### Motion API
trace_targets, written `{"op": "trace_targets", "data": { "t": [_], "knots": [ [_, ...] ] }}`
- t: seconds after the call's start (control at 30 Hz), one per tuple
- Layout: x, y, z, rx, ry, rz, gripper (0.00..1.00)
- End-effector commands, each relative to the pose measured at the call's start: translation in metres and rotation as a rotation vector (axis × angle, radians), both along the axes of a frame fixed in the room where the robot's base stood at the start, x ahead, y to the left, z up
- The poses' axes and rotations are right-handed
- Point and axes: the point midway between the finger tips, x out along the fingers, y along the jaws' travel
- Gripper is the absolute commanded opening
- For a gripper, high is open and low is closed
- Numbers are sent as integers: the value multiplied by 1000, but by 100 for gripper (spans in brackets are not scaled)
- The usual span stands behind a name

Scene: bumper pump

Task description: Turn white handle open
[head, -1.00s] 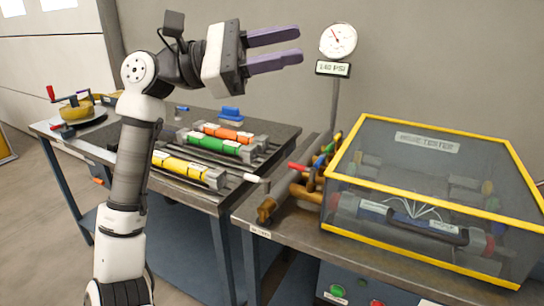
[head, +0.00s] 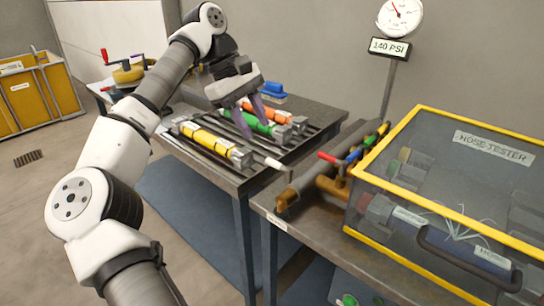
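The white handle (head: 273,163) is a short white-tipped lever. It sticks out leftward from the left end of the brass valve manifold (head: 332,187), over the gap between the two benches. My gripper (head: 257,136) points downward above the left bench, up and to the left of the white handle. Its two purple fingers are apart, with nothing seen held between them. The fingers look clear of the handle, and they overlap the green cylinder in the picture. Whether they touch the cylinder is hard to tell.
Red (head: 326,157), blue (head: 353,155) and further coloured handles line the manifold. The yellow-framed hose tester case (head: 480,150) stands at right. A gauge (head: 400,17) on a post rises behind. Yellow (head: 206,139), green (head: 250,121) and orange (head: 262,112) cylinders lie on the left bench.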

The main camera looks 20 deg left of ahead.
Motion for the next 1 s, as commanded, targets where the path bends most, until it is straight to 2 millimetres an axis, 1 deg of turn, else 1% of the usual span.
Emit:
{"op": "trace_targets", "data": {
  "t": [0.03, 0.2, 0.4, 0.6, 0.87, 1.0],
  "knots": [
    [0, -5, -11, -1, 0, -3, 37],
    [1, -21, -42, -1, 0, -3, 37],
    [3, -33, -69, -2, -1, -1, 37],
    [3, -39, -80, -2, -2, -1, 37],
    [4, -39, -80, -2, -2, -1, 37],
    [4, -39, -80, -2, -2, -1, 19]
  ]
}}
